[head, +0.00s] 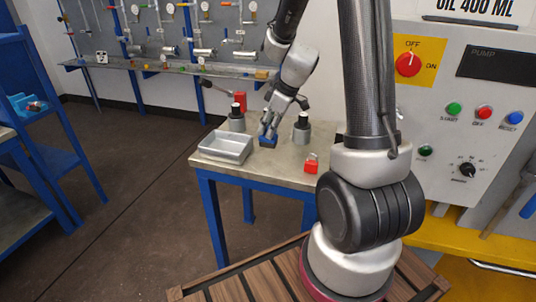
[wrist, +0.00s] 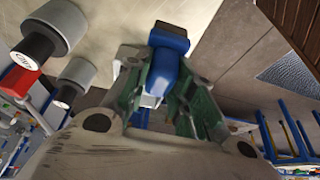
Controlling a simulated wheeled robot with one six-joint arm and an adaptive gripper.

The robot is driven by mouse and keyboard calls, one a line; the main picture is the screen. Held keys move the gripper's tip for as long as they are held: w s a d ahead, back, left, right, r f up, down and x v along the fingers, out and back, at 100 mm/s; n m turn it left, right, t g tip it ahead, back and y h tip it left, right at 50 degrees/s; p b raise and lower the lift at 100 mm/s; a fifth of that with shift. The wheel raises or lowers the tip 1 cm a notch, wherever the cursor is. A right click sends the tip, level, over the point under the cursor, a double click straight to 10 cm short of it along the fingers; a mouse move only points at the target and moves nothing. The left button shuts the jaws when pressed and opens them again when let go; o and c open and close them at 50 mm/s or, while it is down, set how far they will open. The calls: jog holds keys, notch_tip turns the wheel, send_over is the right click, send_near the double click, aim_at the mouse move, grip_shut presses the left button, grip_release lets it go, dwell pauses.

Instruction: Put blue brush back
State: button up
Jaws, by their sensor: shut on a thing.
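The blue brush (head: 267,142) is between the fingers of my gripper (head: 269,132), over the small metal-topped table. In the wrist view the blue brush (wrist: 168,58) sits between the two fingers of my gripper (wrist: 165,85), which is shut on it. Its blue block end points away from the palm, and its lower part is hidden between the fingers. I cannot tell whether the brush touches the tabletop. A shallow grey metal tray (head: 222,158) stands on the table just left of the gripper.
Two grey cylinders with black tops, one left (head: 237,122) and one right (head: 302,134), stand near the gripper. A red padlock-like item (head: 311,166) lies at the table's right front. A control panel (head: 450,120) stands at right. Open floor (head: 120,200) lies left.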

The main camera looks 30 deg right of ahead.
aim_at(269, 145)
notch_tip(269, 145, down, 7)
jog(key=shift+f, duration=0.1)
dwell(0.4)
jog(key=o, duration=0.9)
jog(key=shift+f, duration=0.1)
jog(key=v, duration=1.2)
jog(key=s+a+r+m+h, duration=0.1)
jog(key=s+r+m, duration=0.3)
jog(key=s+r, duration=0.3)
jog(key=s+a+r+m+t+h, duration=0.1)
jog(key=s+r+m, duration=0.4)
jog(key=s, duration=1)
jog(key=shift+a+r+h, duration=0.45)
jog(key=shift+r+h, duration=0.15)
jog(key=shift+r, duration=0.35)
